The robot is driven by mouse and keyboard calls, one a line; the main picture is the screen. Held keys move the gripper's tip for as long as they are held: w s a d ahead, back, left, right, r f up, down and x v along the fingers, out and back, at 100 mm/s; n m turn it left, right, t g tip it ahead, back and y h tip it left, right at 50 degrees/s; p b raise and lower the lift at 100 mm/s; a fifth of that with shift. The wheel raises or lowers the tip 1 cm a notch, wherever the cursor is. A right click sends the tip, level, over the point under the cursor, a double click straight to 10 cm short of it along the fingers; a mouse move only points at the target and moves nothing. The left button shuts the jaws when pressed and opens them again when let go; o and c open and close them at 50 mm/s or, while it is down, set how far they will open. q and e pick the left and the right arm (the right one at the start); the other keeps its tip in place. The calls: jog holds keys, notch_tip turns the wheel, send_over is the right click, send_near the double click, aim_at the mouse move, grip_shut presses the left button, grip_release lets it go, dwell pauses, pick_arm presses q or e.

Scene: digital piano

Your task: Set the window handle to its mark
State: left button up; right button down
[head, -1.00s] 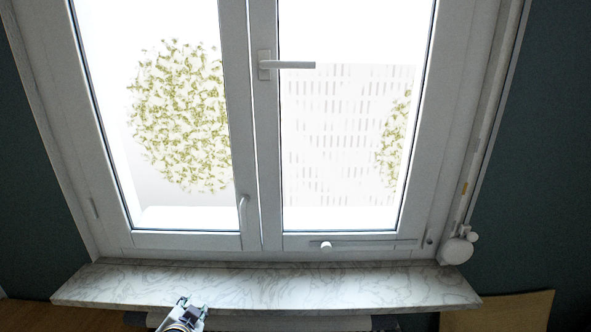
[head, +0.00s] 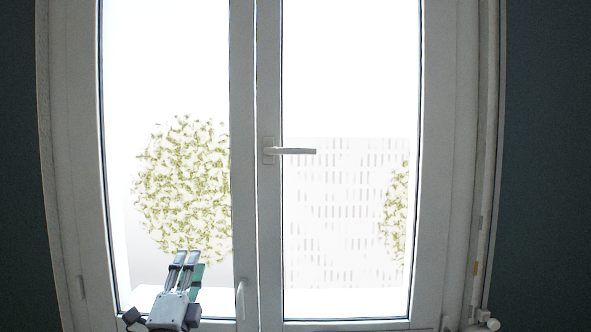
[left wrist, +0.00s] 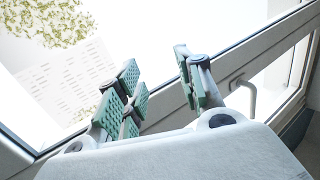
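The white window handle (head: 297,151) is on the middle frame of the window in the head view. Its lever lies level and points right from its base plate. I cannot make out a mark beside it. My left gripper (head: 187,258) is raised in front of the lower left pane, below and to the left of the handle, and apart from it. In the left wrist view the gripper (left wrist: 157,65) has its green-padded fingers spread with nothing between them. My right gripper is not in view.
A small curved pull (head: 241,298) sits low on the left sash; it also shows in the left wrist view (left wrist: 245,95). A blind cord or rail runs down the right frame (head: 485,200). The space before the right pane (head: 350,220) is clear.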

pick_arm(q)
jog(key=s+d+r+n+g+h, duration=0.3)
jog(key=d+r+n+g+h, duration=0.15)
jog(key=r+n+h, duration=0.5)
jog(key=s+d+r+n+g+h, duration=0.2)
jog(key=d+r+n+g+h, duration=0.3)
jog(key=n, duration=0.7)
jog(key=s+d+r+n+g+h, duration=0.3)
jog(key=d+r+n+h, duration=0.35)
jog(key=n+h, duration=0.35)
jog(key=w+r+m+t+y, duration=0.1)
jog(key=m+y, duration=0.1)
jog(key=y, duration=0.1)
jog(key=w+a+r+m+y, duration=0.1)
jog(key=w+m+y, duration=0.1)
jog(key=y, duration=0.1)
jog(key=w+a+m+t+y, duration=0.1)
jog(key=m+y, duration=0.2)
jog(key=shift+w+a+r+t, duration=0.15)
jog(key=shift+r+t, duration=0.2)
jog(key=shift+r, duration=0.05)
